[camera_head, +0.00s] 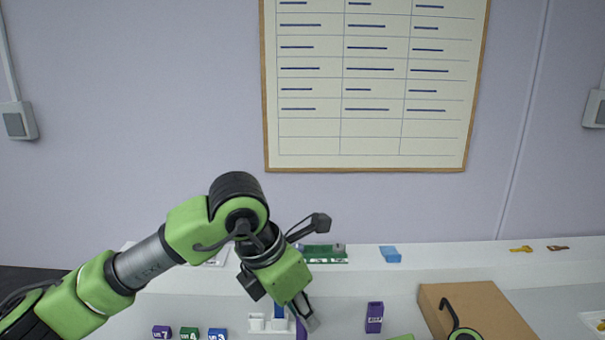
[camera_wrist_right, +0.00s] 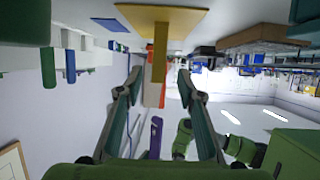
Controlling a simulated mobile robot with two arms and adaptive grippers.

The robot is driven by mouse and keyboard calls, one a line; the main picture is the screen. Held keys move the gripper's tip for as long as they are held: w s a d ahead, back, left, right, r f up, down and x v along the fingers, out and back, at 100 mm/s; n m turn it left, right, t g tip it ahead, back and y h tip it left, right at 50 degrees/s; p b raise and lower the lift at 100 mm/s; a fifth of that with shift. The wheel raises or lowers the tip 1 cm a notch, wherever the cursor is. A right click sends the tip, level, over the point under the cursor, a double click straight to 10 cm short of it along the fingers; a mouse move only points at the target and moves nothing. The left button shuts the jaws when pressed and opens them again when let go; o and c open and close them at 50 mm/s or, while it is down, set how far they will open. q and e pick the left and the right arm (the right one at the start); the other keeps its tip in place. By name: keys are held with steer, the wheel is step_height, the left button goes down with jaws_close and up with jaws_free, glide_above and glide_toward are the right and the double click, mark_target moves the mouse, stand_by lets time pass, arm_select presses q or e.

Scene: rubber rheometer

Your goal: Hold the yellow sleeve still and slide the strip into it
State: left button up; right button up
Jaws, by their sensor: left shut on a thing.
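My left gripper (camera_head: 301,318) is low in the head view, pointing down and shut. A narrow purple piece (camera_head: 301,333) shows just below its fingers, cut off by the bottom edge. I cannot tell what this piece is. My right gripper (camera_wrist_right: 156,80) shows in the right wrist view with its two fingers well apart. A yellow upright piece (camera_wrist_right: 160,55) under a flat yellow part (camera_wrist_right: 160,14) lies in line with the gap between them. An orange-red and pale piece (camera_wrist_right: 153,93) shows behind it. I cannot tell which of these is the sleeve or the strip.
A brown box (camera_head: 470,305) stands on the white bench to the right. A purple block (camera_head: 374,318) stands left of it. Small labelled blocks (camera_head: 190,333) line the front left. A green board (camera_head: 325,254) and a blue piece (camera_head: 390,254) lie on the rear ledge.

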steer(key=x, duration=0.7)
steer(key=shift+w+a+f+p, duration=0.1)
steer(key=shift+a+f+p, duration=0.05)
steer(key=shift+a+p, duration=0.15)
jaws_close()
stand_by(1.5)
